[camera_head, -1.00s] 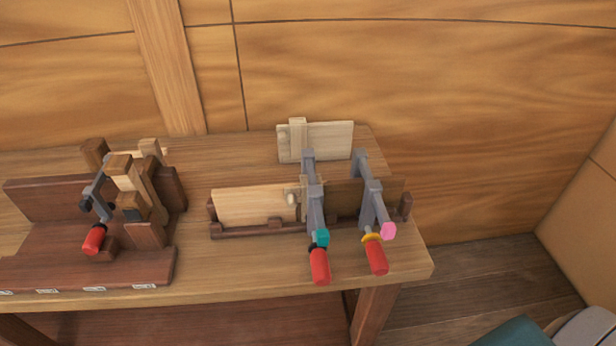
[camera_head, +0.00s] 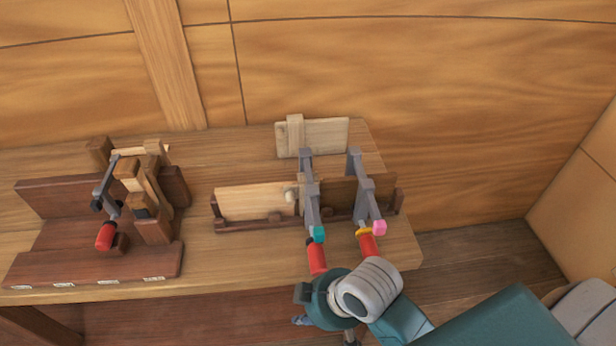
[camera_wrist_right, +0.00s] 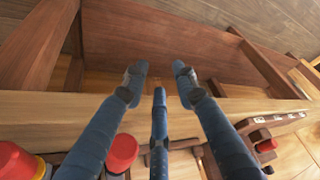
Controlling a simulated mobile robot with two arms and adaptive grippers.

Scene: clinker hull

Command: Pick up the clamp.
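Two grey bar clamps with red handles stand at the panel holder on the bench: one with a teal tip (camera_head: 311,202), one with a pink tip and yellow ring (camera_head: 368,200). A third clamp (camera_head: 107,190) with a red handle is on the brown rack at the left. My right gripper (camera_head: 325,329) is just below the two red handles, past the bench's front edge. In the right wrist view it (camera_wrist_right: 160,82) is open, with nothing between its fingers; red handles (camera_wrist_right: 124,152) show beside it. My left gripper is out of view.
The brown rack (camera_head: 85,268) fills the left of the bench (camera_head: 235,265). The low panel holder (camera_head: 245,226) holds a pale and a dark board. A pale board (camera_head: 327,137) stands behind. The wooden wall is close behind; floor shows at the right.

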